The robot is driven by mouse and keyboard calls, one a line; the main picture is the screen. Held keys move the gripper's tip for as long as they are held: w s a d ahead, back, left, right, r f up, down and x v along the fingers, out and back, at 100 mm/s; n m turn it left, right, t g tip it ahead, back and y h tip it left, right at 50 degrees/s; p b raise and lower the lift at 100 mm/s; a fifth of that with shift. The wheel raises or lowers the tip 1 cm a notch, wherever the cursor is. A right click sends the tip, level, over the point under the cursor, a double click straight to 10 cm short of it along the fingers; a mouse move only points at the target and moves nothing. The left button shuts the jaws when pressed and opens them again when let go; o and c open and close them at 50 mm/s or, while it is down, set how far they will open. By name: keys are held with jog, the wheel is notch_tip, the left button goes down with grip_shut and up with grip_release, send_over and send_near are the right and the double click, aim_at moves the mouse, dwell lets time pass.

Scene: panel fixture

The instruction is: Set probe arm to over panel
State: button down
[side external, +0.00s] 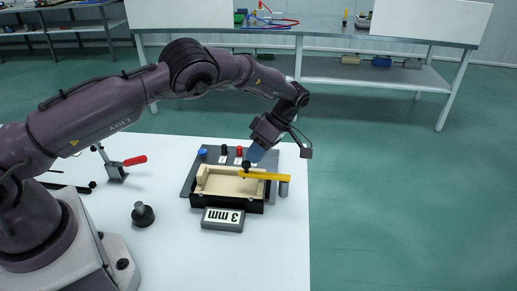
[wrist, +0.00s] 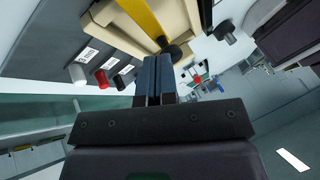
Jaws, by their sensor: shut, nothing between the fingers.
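The yellow probe arm (side external: 266,176) reaches from a grey post (side external: 284,187) at the fixture's right side leftward across part of the cream panel (side external: 215,183). A black knob (side external: 246,165) stands near its left end, which appears to lie over the panel. In the wrist view the yellow arm (wrist: 143,17) runs to the black knob (wrist: 174,51). My gripper (side external: 251,159) is shut and empty, pointing down close to the knob. The wrist view shows its fingers (wrist: 157,60) together just beside the knob; whether they touch it I cannot tell.
A red-handled clamp (side external: 118,170) and a dark round knob (side external: 143,214) stand left. The table's front is clear.

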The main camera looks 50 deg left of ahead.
jog(key=v, duration=0.7)
jog(key=s+a+r+m+t+h, duration=0.2)
jog(key=s+r+m+t, duration=0.3)
jog(key=s+r+m, duration=0.9)
jog(key=s+d+r+m+t, duration=0.1)
jog(key=s+r+m+t, duration=0.2)
jog(key=s, duration=0.5)
jog(key=s+d+r+m+t, duration=0.2)
jog(key=s+r+m+t, duration=0.1)
jog(key=s+m, duration=0.3)
jog(key=shift+s+r+t, duration=0.4)
jog(key=shift+s+t, duration=0.1)
jog(key=shift+s, duration=0.65)
